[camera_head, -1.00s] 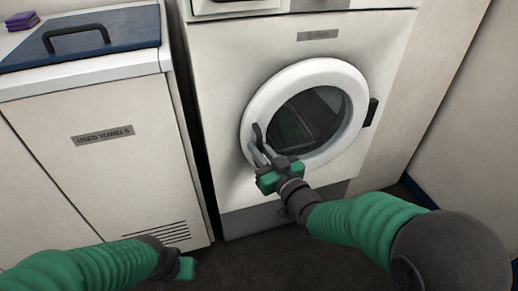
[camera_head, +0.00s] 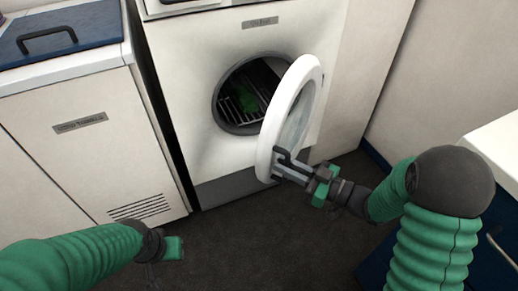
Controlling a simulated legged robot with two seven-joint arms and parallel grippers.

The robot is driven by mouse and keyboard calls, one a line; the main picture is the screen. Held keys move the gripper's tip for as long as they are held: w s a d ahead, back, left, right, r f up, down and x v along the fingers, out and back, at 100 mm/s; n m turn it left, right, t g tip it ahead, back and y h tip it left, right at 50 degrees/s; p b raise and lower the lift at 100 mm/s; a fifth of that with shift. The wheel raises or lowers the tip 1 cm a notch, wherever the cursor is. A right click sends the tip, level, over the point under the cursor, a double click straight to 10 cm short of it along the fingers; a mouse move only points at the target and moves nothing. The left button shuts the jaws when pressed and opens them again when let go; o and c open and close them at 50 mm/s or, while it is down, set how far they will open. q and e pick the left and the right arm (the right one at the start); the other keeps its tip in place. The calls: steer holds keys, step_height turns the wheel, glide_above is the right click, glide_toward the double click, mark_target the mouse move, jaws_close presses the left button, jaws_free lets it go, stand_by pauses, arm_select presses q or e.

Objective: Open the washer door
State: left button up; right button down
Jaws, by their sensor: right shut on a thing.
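The washer (camera_head: 200,110) is white with a round dark drum opening (camera_head: 236,100), and something green lies inside the drum. Its round white door (camera_head: 268,130) is swung partly open, hinged at the right. My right gripper (camera_head: 285,168) is shut on the door handle (camera_head: 281,154) at the lower left part of the door rim. My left gripper (camera_head: 174,248) is low at the left, in front of the cabinet and away from the washer; its fingers are too hidden to tell their state.
A white used-towels cabinet (camera_head: 80,150) with a blue lid (camera_head: 60,38) stands left of the washer. A white-topped blue unit (camera_head: 500,150) is at the right edge. Dark floor (camera_head: 250,235) is clear in front of the washer.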

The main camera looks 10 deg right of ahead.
steer(key=s+d+p, duration=0.1)
steer(key=s+d, duration=0.1)
steer(key=d, duration=0.4)
steer(key=shift+s+d, duration=0.25)
steer(key=shift+s, duration=0.05)
steer(key=c, duration=1.4)
jaws_free()
steer(key=shift+c, duration=0.2)
